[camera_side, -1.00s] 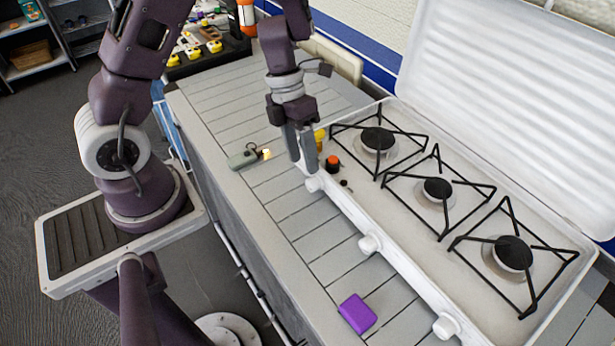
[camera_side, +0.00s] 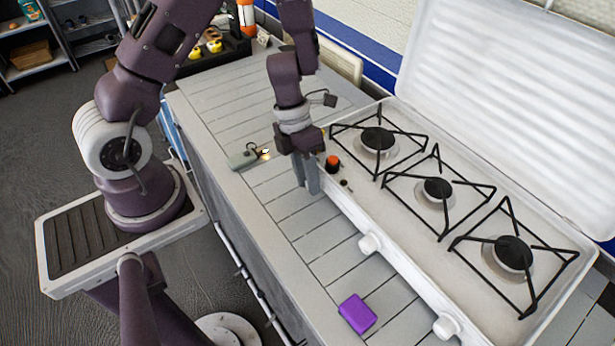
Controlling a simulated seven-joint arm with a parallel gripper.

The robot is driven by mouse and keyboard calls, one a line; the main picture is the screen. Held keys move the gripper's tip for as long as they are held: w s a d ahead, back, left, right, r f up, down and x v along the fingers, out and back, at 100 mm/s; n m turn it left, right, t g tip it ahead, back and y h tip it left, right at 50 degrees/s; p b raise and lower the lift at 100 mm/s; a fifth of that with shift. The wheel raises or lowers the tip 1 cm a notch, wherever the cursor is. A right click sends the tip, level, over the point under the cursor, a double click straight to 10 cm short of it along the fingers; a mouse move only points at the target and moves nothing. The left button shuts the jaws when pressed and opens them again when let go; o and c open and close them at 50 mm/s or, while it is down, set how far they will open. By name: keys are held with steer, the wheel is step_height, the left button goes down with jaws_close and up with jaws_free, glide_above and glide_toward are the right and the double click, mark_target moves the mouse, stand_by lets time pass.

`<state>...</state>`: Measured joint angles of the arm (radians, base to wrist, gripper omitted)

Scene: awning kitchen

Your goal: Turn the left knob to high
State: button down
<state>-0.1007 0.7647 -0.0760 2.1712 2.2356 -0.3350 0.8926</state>
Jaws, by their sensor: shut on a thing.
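The white stove (camera_side: 345,200) lies along the counter with its lid up and three burners. Its front edge carries white knobs: the middle knob (camera_side: 370,243) and the right knob (camera_side: 446,326) show clearly. The left knob is hidden behind my fingers at the left end of the front edge. My gripper (camera_side: 309,187) points down there, its fingers shut on the left knob. The knob's exact angle cannot be seen.
A green lighter-like object (camera_side: 242,159) lies on the slatted counter left of my gripper. A purple block (camera_side: 357,313) lies in front of the stove. A small black and orange item (camera_side: 333,163) is on the stove's left end. The counter between is clear.

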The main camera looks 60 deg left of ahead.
steer(key=h, duration=0.4)
steer(key=shift+a+f, duration=0.2)
steer(key=shift+a, duration=0.2)
steer(key=h, duration=0.5)
steer(key=shift+a+f+h, duration=0.25)
steer(key=shift+f+h, duration=0.05)
steer(key=shift+f, duration=0.05)
stand_by(0.3)
steer(key=c, duration=1.1)
jaws_free()
